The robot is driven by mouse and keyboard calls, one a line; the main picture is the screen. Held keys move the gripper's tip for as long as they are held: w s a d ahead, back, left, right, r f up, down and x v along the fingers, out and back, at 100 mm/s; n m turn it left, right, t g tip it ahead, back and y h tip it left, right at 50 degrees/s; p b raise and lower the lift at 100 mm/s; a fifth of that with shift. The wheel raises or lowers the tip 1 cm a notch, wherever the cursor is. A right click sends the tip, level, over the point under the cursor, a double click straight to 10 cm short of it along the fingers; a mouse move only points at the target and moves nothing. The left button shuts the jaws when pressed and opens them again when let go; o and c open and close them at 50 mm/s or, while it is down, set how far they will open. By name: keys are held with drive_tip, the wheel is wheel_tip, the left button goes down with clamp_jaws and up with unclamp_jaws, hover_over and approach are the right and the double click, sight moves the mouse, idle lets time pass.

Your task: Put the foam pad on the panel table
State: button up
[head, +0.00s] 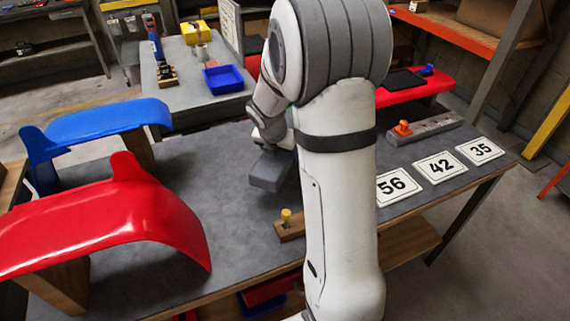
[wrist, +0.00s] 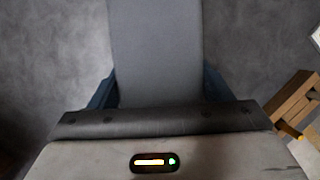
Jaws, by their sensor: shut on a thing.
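The foam pad (head: 268,171) is a flat grey block. My gripper (head: 277,148) is shut on it, and the pad hangs down from the jaws over the grey table top. In the wrist view the foam pad (wrist: 156,48) is a long grey slab between the dark blue fingers of my gripper (wrist: 157,92). The table (head: 230,240) carries a red curved panel (head: 110,215) and a blue curved panel (head: 100,122) on its left. Whether the pad touches the table top, I cannot tell. My arm hides part of the table and gripper.
A wooden block with a yellow peg (head: 288,224) stands near the pad, toward the table's front. Number cards (head: 440,167) and a grey strip with an orange knob (head: 425,128) lie to the right. A blue tray (head: 223,79) is on the bench behind. The table's middle is clear.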

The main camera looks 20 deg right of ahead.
wheel_tip(320, 180, down, 6)
drive_tip(key=shift+d+r+b, duration=0.1)
drive_tip(key=shift+b, duration=0.65)
drive_tip(key=shift+s, duration=0.1)
drive_tip(key=o, duration=1)
drive_tip(key=shift+c, duration=0.2)
